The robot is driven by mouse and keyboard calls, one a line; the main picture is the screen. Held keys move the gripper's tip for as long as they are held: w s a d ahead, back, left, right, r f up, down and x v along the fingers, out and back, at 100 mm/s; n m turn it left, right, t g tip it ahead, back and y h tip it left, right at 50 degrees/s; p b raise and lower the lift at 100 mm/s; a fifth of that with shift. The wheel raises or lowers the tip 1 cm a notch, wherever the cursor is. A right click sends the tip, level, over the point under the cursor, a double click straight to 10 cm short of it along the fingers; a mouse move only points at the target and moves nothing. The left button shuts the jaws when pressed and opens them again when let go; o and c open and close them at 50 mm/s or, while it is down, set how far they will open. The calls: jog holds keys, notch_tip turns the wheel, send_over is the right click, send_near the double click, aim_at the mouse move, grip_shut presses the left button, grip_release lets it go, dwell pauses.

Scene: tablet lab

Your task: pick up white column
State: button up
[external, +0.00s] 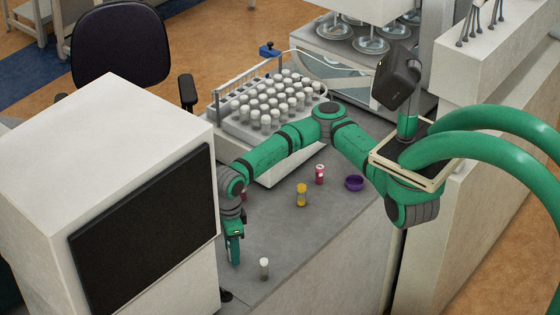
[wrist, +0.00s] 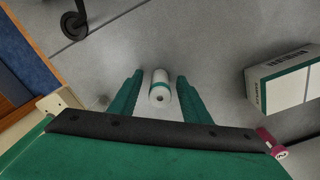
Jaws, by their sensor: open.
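The fingers are open, with a gap on each side of the column. In the external view my gripper (external: 235,258) points down low over the grey counter, beside the large white machine. I cannot make out the banded column there.
The white machine (external: 140,160) with a dark screen stands close left of my gripper. A yellow vial (external: 301,195), a red vial (external: 320,174) and a purple dish (external: 354,183) stand behind. A white-green box (wrist: 285,80) lies right in the wrist view. A vial rack (external: 270,105) is farther back.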

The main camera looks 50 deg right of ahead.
grip_shut()
